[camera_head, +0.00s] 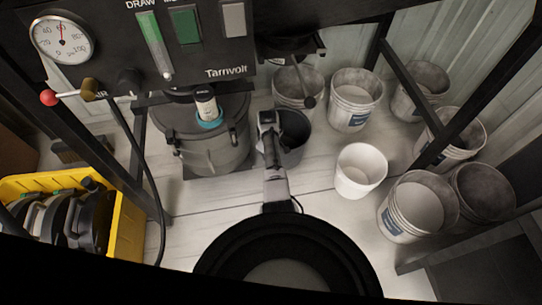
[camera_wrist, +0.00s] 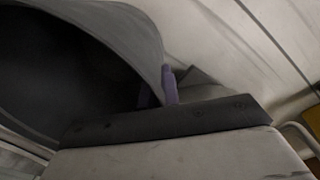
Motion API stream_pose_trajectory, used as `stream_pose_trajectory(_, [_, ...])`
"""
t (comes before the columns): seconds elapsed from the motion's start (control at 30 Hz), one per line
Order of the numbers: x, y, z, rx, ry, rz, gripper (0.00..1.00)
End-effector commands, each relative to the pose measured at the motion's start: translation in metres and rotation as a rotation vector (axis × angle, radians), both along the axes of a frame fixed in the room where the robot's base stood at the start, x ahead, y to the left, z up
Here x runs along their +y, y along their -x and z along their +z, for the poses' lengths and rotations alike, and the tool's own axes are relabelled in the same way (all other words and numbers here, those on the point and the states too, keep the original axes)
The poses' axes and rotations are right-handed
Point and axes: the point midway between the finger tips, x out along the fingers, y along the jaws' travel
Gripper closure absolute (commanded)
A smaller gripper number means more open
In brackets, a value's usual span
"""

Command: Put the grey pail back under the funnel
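The grey pail (camera_head: 293,152) is dark and stands or hangs just right of the large grey canister in the head view. My gripper (camera_head: 266,120) is at its left rim. In the wrist view the pail (camera_wrist: 140,25) fills the left side, its dark inside facing me. The purplish fingertips (camera_wrist: 158,90) lie close together on either side of the pail's wall and appear shut on it. A dark funnel-like fitting (camera_head: 290,46) hangs under the machine, above and behind the pail in the picture. I cannot tell whether the pail touches the floor.
The grey canister (camera_head: 215,150) stands close left of the pail. A white pail (camera_head: 360,172) stands to the right, with several pale buckets (camera_head: 355,100) behind and beyond it. A yellow crate (camera_head: 127,235) is at lower left. Black frame posts (camera_head: 410,85) flank the area. Some pale floor is clear in front.

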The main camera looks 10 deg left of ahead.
Motion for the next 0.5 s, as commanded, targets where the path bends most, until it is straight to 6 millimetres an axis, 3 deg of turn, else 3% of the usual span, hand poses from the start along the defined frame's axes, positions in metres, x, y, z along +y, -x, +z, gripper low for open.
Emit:
stream_pose_trajectory(0.2, [0.000, -0.001, -0.030, -0.001, 0.000, -0.001, 1.00])
stream_pose_trajectory(0.5, [0.000, 0.000, -0.032, -0.001, 0.000, -0.001, 1.00])
